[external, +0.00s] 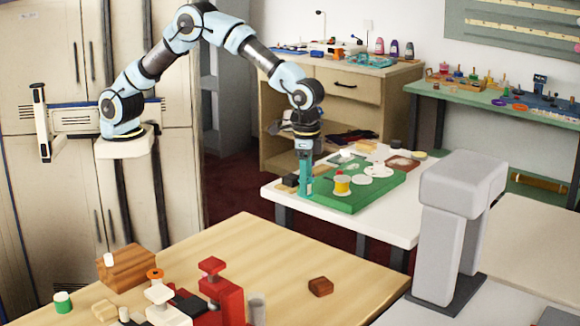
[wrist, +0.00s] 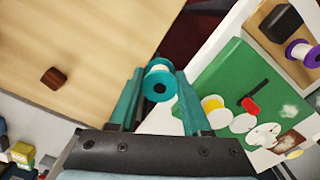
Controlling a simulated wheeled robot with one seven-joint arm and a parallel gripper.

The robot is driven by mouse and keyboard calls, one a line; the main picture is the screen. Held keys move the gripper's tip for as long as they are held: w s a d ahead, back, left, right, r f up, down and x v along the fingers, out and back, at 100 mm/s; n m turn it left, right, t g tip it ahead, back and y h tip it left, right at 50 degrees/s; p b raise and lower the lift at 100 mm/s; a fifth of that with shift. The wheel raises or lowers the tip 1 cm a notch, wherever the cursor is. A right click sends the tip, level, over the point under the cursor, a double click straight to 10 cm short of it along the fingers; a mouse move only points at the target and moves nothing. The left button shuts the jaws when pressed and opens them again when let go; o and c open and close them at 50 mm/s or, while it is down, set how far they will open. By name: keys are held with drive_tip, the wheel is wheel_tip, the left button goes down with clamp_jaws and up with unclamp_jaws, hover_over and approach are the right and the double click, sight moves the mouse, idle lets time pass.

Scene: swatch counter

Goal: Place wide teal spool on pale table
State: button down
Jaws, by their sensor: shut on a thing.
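A wide teal spool (wrist: 158,84) with a white winding is between the two teal fingers of my gripper (wrist: 158,88) in the wrist view. My gripper is shut on it. In the external view my gripper (external: 305,186) points down by the near left corner of the pale table (external: 392,226); I cannot make out the spool there apart from the teal fingers. The pale table also shows in the wrist view (wrist: 213,60), just right of the spool. The picture does not show clearly whether the spool touches anything below.
A green mat (external: 355,202) on the pale table carries a yellow spool (external: 342,185) and white discs close to my gripper. A wooden table (external: 265,255) with a red clamp (external: 212,285) and brown block (external: 320,286) is nearer. A grey stand (external: 455,225) rises at right.

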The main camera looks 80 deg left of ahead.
approach(288, 249)
wheel_tip(288, 249, down, 5)
drive_tip(key=p, duration=0.3)
drive_tip(key=shift+a+f+p, duration=0.1)
drive_tip(key=shift+p, duration=0.2)
drive_tip(key=shift+f, duration=0.35)
drive_tip(key=shift+f, duration=0.2)
drive_tip(key=shift+c, duration=1.8)
unclamp_jaws()
drive_tip(key=shift+r, duration=0.1)
